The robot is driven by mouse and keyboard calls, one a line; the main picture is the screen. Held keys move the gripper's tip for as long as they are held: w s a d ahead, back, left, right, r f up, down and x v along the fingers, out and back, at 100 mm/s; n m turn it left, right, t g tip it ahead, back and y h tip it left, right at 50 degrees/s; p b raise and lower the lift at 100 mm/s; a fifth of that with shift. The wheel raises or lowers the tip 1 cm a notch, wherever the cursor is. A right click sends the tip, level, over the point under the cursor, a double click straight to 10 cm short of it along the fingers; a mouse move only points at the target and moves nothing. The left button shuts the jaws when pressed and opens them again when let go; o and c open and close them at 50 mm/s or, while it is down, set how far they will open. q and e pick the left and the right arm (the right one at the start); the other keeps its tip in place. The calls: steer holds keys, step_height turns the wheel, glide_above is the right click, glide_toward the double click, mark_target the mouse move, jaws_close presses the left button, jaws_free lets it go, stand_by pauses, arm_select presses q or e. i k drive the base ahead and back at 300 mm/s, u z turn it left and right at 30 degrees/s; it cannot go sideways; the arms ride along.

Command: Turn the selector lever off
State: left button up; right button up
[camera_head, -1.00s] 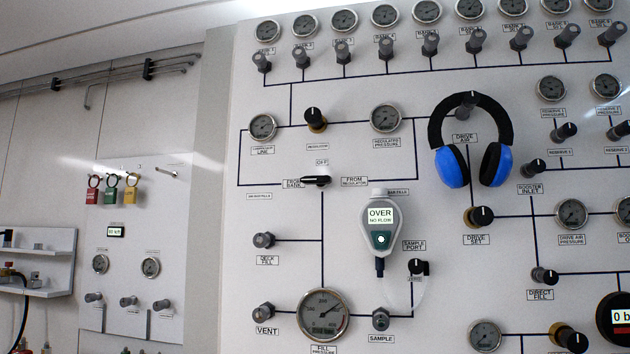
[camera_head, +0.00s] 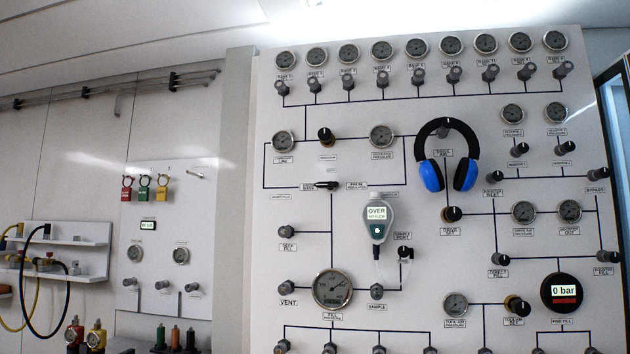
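Neither of my grippers is in view.
Blue and black ear defenders (camera_head: 433,176) hang on the panel to the right. A handheld analyser (camera_head: 377,219) reading OVER hangs just below and right of the lever. A regulator knob (camera_head: 325,136) is above it. Shelves with hoses (camera_head: 45,262) stand at left.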

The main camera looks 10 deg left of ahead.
mark_target(329, 185)
steer(key=u, duration=0.65)
steer(key=i, duration=0.75)
steer(key=u, duration=0.5)
